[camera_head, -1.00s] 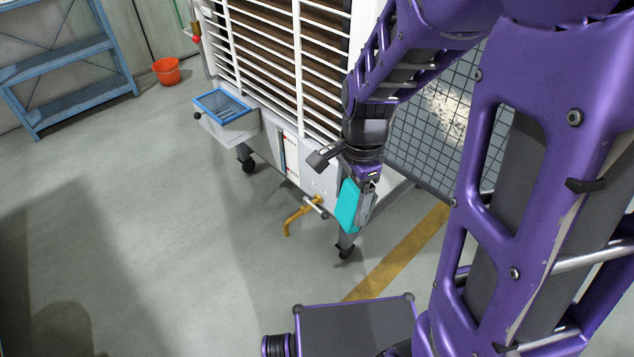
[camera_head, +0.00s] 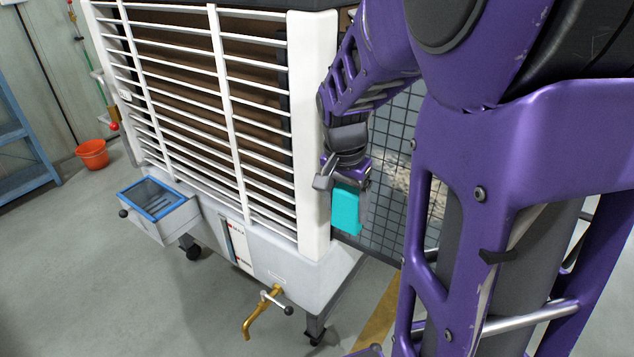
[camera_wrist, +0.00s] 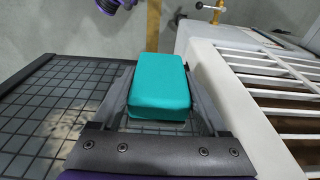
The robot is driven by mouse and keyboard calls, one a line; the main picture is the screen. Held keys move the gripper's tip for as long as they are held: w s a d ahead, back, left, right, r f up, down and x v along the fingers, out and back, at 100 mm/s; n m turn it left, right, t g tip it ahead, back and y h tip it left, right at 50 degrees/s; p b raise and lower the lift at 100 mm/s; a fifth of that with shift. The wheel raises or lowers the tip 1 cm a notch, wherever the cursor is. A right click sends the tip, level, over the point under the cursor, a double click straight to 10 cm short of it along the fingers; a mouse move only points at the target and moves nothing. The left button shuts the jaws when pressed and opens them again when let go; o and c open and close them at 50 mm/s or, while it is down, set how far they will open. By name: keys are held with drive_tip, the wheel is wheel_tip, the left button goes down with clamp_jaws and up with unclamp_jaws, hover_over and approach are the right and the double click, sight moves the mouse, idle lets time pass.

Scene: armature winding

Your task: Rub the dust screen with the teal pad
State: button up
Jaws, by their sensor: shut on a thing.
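My gripper (camera_wrist: 158,100) is shut on the teal pad (camera_wrist: 161,82), a soft-edged block between its two fingers in the wrist view. The dust screen (camera_head: 385,190), a dark grid with pale dusty patches, is on the machine's right side, partly hidden behind my arm. In the wrist view the screen (camera_wrist: 40,120) fills the left side. I cannot tell whether the pad touches it.
The white louvred machine (camera_head: 315,130) stands beside my gripper. Its open blue-rimmed drawer (camera_head: 180,222) and brass tap (camera_head: 255,315) stick out at the front. An orange bucket (camera_head: 92,154) and blue shelf (camera_head: 35,165) stand at the left. The floor in front is clear.

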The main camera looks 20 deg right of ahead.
drive_tip(key=shift+w+d, duration=0.85)
drive_tip(key=shift+d, duration=0.3)
drive_tip(key=shift+w+d, duration=0.8)
drive_tip(key=shift+d, duration=0.3)
drive_tip(key=shift+w+d, duration=0.65)
drive_tip(key=shift+d, duration=0.1)
drive_tip(key=shift+s+d, duration=0.6)
drive_tip(key=shift+s, duration=0.2)
drive_tip(key=shift+s+d, duration=0.6)
drive_tip(key=shift+s, duration=0.2)
drive_tip(key=shift+s+d, duration=1.45)
drive_tip(key=shift+s, duration=0.2)
drive_tip(key=shift+s+d+r+p, duration=0.75)
drive_tip(key=shift+s+d+r, duration=0.45)
drive_tip(key=shift+s+d, duration=2.6)
drive_tip(key=shift+w+a+f+p, duration=0.1)
drive_tip(key=shift+w+a+p, duration=1.25)
drive_tip(key=shift+w+a, duration=2.9)
